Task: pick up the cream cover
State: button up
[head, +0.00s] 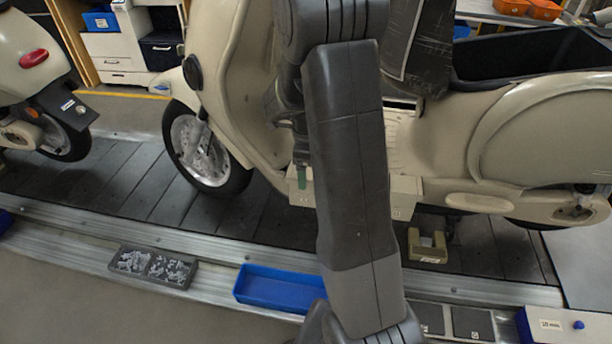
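A cream boxy piece with small dark markings shows on both sides of my arm, with its right part (405,196) below the scooter's floorboard. I cannot tell for certain that it is the cream cover; its middle is hidden behind my arm. My gripper (302,176) is partly hidden behind my arm. One greenish fingertip shows pointing down, overlapping the left part of the cream piece. I cannot tell whether it touches it, or whether the fingers are apart.
A cream scooter (460,140) stands on the dark slat conveyor (130,190); another (25,50) is at left. A yellowish slotted block (427,246) is on the slats. A blue tray (280,287) and a grey parts tray (152,267) lie along the near edge.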

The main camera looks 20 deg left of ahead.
jog(key=shift+c, duration=0.4)
jog(key=c, duration=1.1)
jog(key=shift+r, duration=0.15)
notch_tip(320, 180, up, 10)
jog(key=shift+p, duration=0.45)
notch_tip(320, 180, up, 7)
jog(key=p, duration=0.6)
